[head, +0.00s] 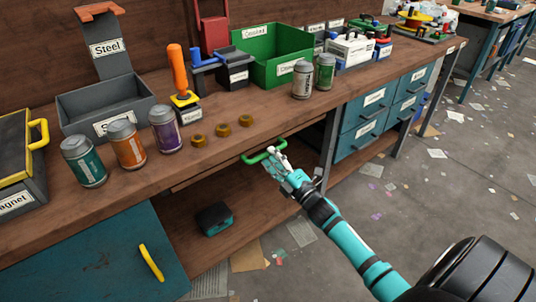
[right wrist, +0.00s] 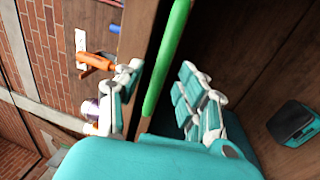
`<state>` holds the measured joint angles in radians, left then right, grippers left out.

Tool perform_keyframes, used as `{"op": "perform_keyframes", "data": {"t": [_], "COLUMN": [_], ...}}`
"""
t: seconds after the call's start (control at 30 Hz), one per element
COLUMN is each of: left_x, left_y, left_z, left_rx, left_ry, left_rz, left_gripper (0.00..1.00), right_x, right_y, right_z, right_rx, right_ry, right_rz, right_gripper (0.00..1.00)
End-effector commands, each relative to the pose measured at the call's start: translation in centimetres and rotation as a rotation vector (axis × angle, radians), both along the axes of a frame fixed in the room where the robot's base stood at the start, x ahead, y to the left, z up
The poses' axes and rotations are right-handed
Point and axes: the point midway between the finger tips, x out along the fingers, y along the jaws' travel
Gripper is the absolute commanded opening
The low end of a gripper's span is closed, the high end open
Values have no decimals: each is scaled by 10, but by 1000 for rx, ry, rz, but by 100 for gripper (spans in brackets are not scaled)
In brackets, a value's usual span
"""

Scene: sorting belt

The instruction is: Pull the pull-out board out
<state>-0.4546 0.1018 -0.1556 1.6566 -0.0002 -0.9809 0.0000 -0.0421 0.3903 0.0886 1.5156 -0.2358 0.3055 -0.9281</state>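The pull-out board (head: 215,173) shows as a thin wooden edge just under the bench top, with a green bar handle (head: 256,157) on its front. It looks pushed in. My right gripper (head: 280,163) is at the right part of the handle. In the right wrist view the green handle (right wrist: 166,60) runs between the spread fingers of my right gripper (right wrist: 167,88), with gaps on both sides. The fingers are open and do not visibly grip it. My left gripper is not in view.
On the bench (head: 290,120) stand several cans, brass nuts (head: 222,129), a green crate (head: 272,55) and grey bins. Below lie a lower shelf with a dark box (head: 214,218), and a teal door (head: 100,262) with a yellow handle. Teal drawers (head: 365,110) stand right of the bench leg.

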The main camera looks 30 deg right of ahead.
Motion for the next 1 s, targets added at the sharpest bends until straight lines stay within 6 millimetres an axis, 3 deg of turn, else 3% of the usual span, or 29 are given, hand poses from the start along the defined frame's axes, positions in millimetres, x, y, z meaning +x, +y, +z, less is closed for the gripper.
{"op": "perform_keyframes", "data": {"t": [0.2, 0.53, 0.83, 1.0], "left_x": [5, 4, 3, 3], "left_y": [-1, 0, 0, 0], "left_z": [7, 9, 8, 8], "left_rx": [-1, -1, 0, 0], "left_ry": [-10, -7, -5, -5], "left_rz": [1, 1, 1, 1], "left_gripper": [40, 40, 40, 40], "right_x": [22, 25, 25, 25], "right_y": [2, 2, 2, 2], "right_z": [4, 4, 4, 4], "right_rx": [0, 0, 0, 0], "right_ry": [0, 1, 0, 1], "right_rz": [0, 0, 0, 0], "right_gripper": [38, 38, 0, 0]}}
